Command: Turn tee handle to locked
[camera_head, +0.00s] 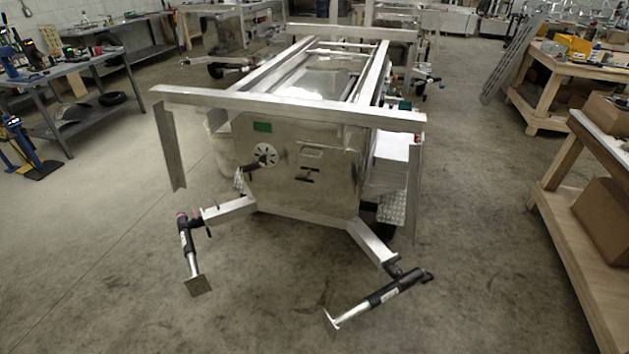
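An aluminium trailer (300,106) stands in the middle of the camera_head view, its shiny end panel (330,190) facing me. A small dark T- or H-shaped fitting (308,174) sits on that panel, below a small rectangular recess or plate (312,151); it looks like the tee handle. Its crossbars look roughly level, but it is too small to tell whether it is locked. To its left is a round slotted disc (266,155) with a dark fitting (252,167) in front of its lower left. Neither of my grippers is in view.
Two jack legs, left (188,250) and right (375,299), stick out from the trailer's near corners toward me. A metal bench (75,70) stands at left, wooden benches (572,130) at right.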

